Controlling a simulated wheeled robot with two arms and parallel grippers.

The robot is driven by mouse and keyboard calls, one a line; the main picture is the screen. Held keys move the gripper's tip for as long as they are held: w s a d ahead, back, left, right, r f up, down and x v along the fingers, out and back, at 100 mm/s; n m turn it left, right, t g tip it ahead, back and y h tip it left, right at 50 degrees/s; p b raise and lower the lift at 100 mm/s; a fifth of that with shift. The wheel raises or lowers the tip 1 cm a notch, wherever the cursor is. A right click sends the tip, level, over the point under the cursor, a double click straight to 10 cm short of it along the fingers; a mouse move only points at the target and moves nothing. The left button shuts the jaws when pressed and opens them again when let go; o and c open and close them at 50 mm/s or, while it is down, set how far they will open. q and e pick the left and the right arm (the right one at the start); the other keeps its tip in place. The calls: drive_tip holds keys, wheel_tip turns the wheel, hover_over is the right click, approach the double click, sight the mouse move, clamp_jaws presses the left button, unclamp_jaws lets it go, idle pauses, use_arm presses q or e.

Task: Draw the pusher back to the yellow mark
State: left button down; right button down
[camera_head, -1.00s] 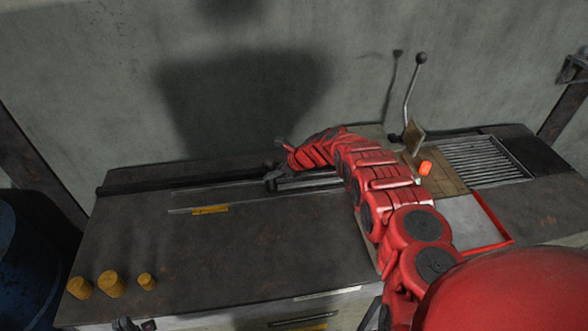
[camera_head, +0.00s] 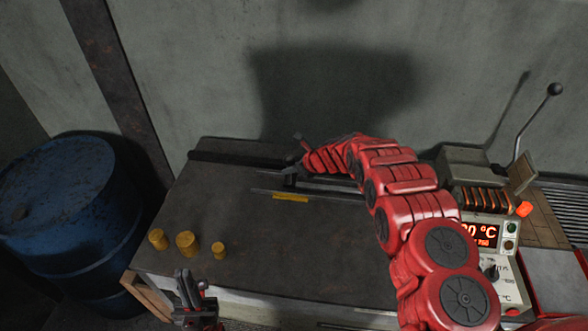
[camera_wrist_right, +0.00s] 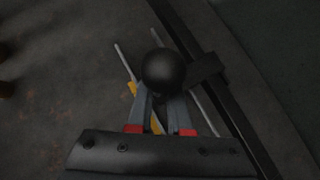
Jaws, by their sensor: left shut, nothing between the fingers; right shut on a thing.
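The pusher's dark handle is a round black knob (camera_wrist_right: 163,70) in the right wrist view. My right gripper (camera_wrist_right: 160,98) is shut on it, with its fingers on both sides of the stem. In the head view the dark pusher block (camera_head: 291,178) is on the slide rails, below my right gripper's fingertips. The yellow mark (camera_head: 290,198) lies on the bench beside the near rail, and the block stands about level with it. In the wrist view the mark is partly hidden by the fingers. My left gripper (camera_head: 188,286) is shut and empty at the bench's front edge.
Several yellow cylinders (camera_head: 187,244) stand at the bench's front left. A blue drum (camera_head: 62,205) stands left of the bench. At right are a heater with a display (camera_head: 478,235), a glowing orange piece (camera_head: 524,209) and a ball-topped lever (camera_head: 535,115).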

drive_tip(key=shift+w+d+r, duration=0.35)
drive_tip(key=shift+w+r, duration=0.25)
drive_tip(key=shift+r, duration=0.15)
drive_tip(key=c, duration=1.3)
unclamp_jaws()
drive_tip(key=o, duration=0.5)
drive_tip(key=shift+w+d+f, duration=0.1)
drive_tip(key=shift+f, duration=0.05)
drive_tip(key=shift+c, duration=0.2)
drive_tip(key=shift+s+a+f, duration=0.1)
drive_tip(key=shift+s+a, duration=0.1)
drive_tip(key=shift+s, duration=0.15)
drive_tip(key=shift+s+f, duration=0.1)
drive_tip(key=shift+s, duration=0.05)
